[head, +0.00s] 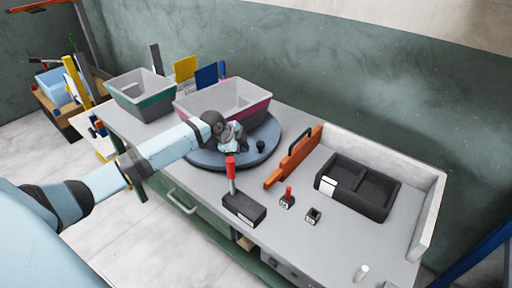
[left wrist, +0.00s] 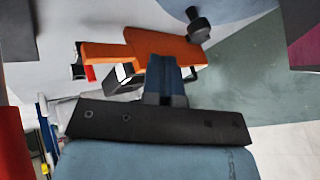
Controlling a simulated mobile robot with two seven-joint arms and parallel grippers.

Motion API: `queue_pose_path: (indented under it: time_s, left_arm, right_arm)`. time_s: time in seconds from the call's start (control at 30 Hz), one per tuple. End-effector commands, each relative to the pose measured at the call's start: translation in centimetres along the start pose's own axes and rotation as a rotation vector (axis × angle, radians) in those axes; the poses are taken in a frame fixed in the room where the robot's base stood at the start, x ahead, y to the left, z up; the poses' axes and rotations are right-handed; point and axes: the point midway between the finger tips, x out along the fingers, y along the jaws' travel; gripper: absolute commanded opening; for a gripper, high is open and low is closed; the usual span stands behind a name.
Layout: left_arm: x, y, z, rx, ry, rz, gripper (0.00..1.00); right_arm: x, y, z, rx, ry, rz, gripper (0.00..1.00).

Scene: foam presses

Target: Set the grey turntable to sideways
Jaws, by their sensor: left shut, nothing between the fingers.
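The grey turntable (head: 270,136) is a round blue-grey disc on the bench, left of centre in the head view. A dark upright knob (head: 260,146) stands near its front right edge. In the left wrist view part of the disc (left wrist: 228,8) shows at the top, with the knob (left wrist: 199,22) close beyond my fingers. My left gripper (head: 237,149) is over the disc, just left of the knob, shut and empty. I cannot tell whether it touches the knob. My arm hides part of the disc's left side. My right gripper is not in view.
A grey bin with a magenta band (head: 247,100) is at the disc's back edge. An orange fixture (head: 290,160) stands right of it. A black box with a red handle (head: 243,208) is in front. A black tray (head: 357,188) and low white walls (head: 427,222) are at the right.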

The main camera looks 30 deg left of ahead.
Motion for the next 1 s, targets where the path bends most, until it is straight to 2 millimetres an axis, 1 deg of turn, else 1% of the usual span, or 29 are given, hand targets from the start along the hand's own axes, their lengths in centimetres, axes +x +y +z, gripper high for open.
queue_pose_path:
  time_s: [0.03,0.1,0.27,0.3,0.4,0.5,0.67,1.0]
  left_arm:
    - [1.2,0.1,-0.2,-0.003,0.003,0.003,0.0]
    - [2.8,0.1,-0.1,-0.003,0.002,0.003,0.0]
    - [6.0,0.1,-0.2,-0.002,0.001,0.002,0.0]
    - [6.1,-1.0,-0.1,-0.003,0.001,-0.003,0.0]
    - [6.9,-2.1,0.0,-0.002,0.001,-0.001,0.0]
    - [7.4,-2.9,0.0,-0.001,0.001,-0.001,0.0]
    - [7.8,-3.3,0.1,0.001,0.0,0.0,0.0]
    - [7.9,-3.4,0.1,0.001,0.001,0.0,0.0]
  right_arm:
    - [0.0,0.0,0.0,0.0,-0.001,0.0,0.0]
    - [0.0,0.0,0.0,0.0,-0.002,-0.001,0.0]
    - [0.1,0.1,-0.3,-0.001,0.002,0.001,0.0]
    - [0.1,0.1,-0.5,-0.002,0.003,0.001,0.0]
    - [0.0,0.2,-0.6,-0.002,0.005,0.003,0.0]
    - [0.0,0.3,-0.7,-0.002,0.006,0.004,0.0]
    - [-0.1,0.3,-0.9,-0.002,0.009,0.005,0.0]
    - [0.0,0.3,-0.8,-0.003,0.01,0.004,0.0]
